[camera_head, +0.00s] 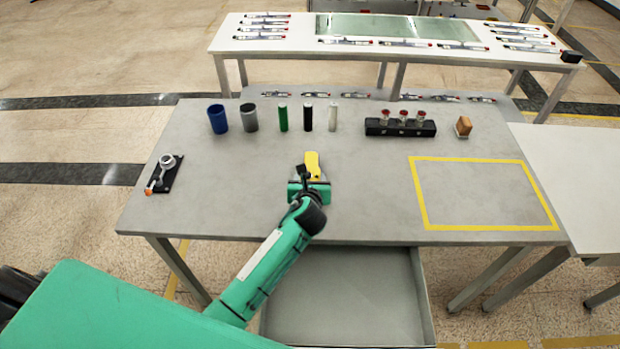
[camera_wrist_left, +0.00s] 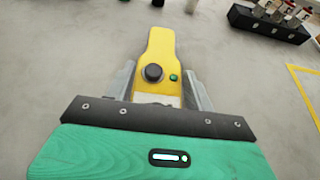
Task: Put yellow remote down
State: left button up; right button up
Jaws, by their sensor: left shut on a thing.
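The yellow remote (camera_head: 312,161) is at the middle of the grey table (camera_head: 230,200). It has a black knob and a small green button, which show in the left wrist view (camera_wrist_left: 161,52). My left gripper (camera_head: 310,178) is shut on the remote, with one finger on each side of its near part. The remote's near end is hidden by the gripper. I cannot tell whether the remote touches the table top. My right gripper is not in either view.
Behind stand a blue cup (camera_head: 218,118), a grey cup (camera_head: 249,117), green, black and white cylinders (camera_head: 333,117), a black rack (camera_head: 400,128) and a brown block (camera_head: 463,126). A black tool holder (camera_head: 165,175) lies left. The yellow taped rectangle (camera_head: 420,200) at right is empty.

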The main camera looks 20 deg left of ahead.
pick_arm(q)
jog(key=o, duration=1.2)
jog(key=v, duration=1.2)
jog(key=shift+s, duration=0.1)
